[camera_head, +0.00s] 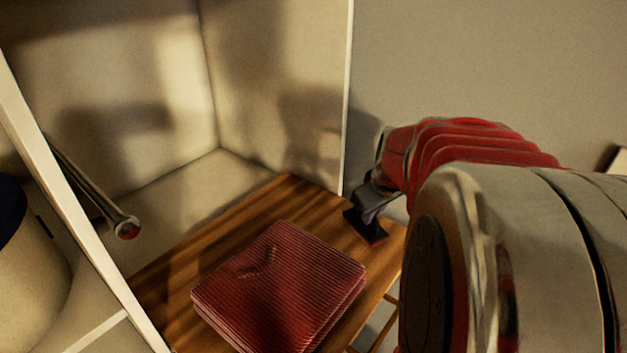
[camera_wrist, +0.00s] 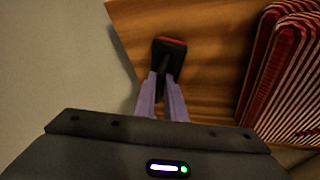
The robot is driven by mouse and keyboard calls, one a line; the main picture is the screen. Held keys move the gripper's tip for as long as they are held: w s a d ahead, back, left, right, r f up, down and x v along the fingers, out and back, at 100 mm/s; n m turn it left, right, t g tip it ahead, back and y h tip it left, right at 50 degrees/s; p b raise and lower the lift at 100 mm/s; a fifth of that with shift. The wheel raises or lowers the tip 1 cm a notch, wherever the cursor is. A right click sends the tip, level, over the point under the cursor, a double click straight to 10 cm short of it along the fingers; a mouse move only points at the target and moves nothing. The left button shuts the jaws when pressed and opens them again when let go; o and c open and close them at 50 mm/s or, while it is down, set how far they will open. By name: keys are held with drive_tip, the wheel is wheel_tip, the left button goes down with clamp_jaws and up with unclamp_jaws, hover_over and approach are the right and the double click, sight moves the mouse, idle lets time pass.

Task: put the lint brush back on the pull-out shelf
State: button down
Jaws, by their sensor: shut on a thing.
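The lint brush (camera_head: 366,228) has a black head with a red edge. My gripper (camera_head: 374,196) is shut on its handle at the right end of the wooden pull-out shelf (camera_head: 185,262). In the wrist view the brush (camera_wrist: 170,46) points away from my gripper (camera_wrist: 164,84), its handle between the two pale fingers. Its head is over the bare wood of the shelf (camera_wrist: 210,20). I cannot tell whether the head touches the wood. Part of the handle is hidden by the fingers.
A folded dark red striped cloth (camera_head: 280,285) lies on the shelf, left of the brush; it is at the right in the wrist view (camera_wrist: 286,75). Bare wood lies between them. A pale cabinet panel edge (camera_head: 347,100) stands behind. A metal rod (camera_head: 95,190) is at the left.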

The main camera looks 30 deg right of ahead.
drive_tip(key=c, duration=1.8)
unclamp_jaws()
drive_tip(key=shift+f, duration=0.1)
